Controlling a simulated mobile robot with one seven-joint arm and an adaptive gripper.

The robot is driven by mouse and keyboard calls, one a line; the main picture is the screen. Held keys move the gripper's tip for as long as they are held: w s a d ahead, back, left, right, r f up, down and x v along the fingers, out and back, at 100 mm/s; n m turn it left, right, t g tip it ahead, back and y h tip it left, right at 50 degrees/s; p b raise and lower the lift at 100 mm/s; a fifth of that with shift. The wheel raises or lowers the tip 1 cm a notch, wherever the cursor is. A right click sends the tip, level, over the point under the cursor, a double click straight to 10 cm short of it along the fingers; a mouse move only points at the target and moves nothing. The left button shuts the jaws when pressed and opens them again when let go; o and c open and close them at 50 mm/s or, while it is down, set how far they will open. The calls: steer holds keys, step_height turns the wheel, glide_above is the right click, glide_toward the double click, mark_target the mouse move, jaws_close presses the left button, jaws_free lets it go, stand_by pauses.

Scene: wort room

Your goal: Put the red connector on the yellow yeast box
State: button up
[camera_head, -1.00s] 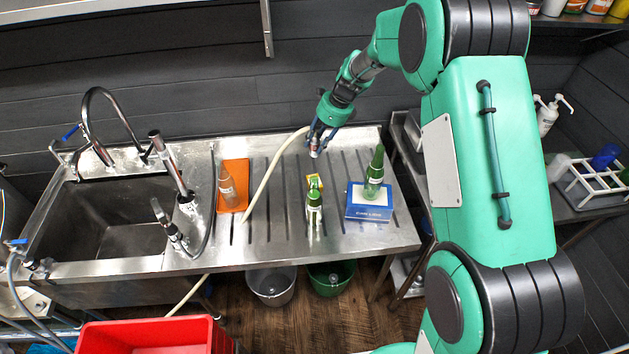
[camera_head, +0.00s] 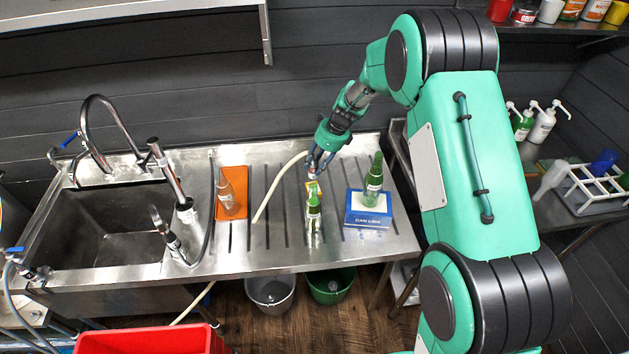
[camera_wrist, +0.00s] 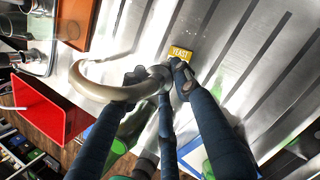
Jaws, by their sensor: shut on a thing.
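The yellow yeast box (camera_head: 312,187) lies on the steel drainboard, partly hidden behind a green bottle (camera_head: 314,212). In the wrist view the box (camera_wrist: 180,52), lettered YEAST, shows just beyond my fingertips. My gripper (camera_head: 316,165) points down, low and just behind the box in the head view. In the wrist view my gripper (camera_wrist: 160,80) is shut at the end of a beige hose (camera_wrist: 105,92). The red connector (camera_head: 311,175) shows only as a small reddish patch between the fingers; most of it is hidden. Whether it touches the box cannot be told.
A second green bottle (camera_head: 374,180) stands on a blue-and-white box (camera_head: 368,218) to the right. The sink (camera_head: 115,235) and taps are farther left. Slatted drainboard between board and hose is clear.

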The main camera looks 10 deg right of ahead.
mark_target(315, 177)
steer(key=shift+f, duration=1.05)
steer(key=shift+f, duration=0.1)
steer(key=shift+f+b, duration=0.45)
steer(key=shift+f, duration=1.9)
steer(key=shift+f, duration=0.15)
steer(key=o, duration=1.3)
steer(key=p+v, duration=0.1)
steer(key=v, duration=1.1)
steer(key=shift+p, duration=0.3)
